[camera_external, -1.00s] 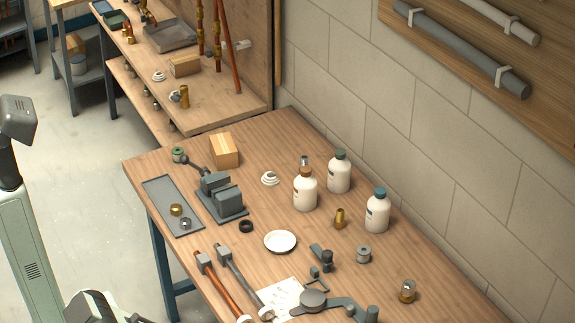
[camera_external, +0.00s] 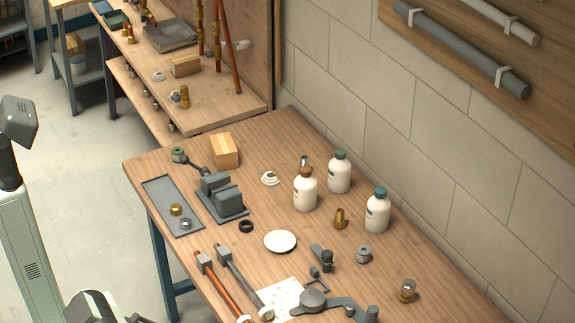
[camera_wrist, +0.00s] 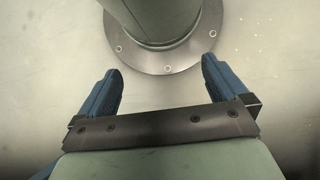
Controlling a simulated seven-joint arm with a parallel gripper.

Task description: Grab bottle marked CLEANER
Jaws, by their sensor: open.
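Three white bottles stand upright on the wooden workbench (camera_external: 300,148) in the external view. One has a brown cap (camera_external: 305,190), one behind it has a green cap (camera_external: 340,173), and one to the right has a blue cap (camera_external: 377,212). Their labels are too small to read, so I cannot tell which is marked CLEANER. My gripper (camera_wrist: 160,80) shows in the wrist view with its two blue fingers wide apart and nothing between them. It faces a round bolted flange on the pale floor, with no bottle in that view.
A vise (camera_external: 222,196), a grey tray (camera_external: 172,205) and a cardboard box (camera_external: 224,150) are left of the bottles. A brass fitting (camera_external: 340,218) stands between the brown-capped and blue-capped bottles. A white dish (camera_external: 280,241) and pipe tools (camera_external: 228,285) lie nearer. A block wall is behind.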

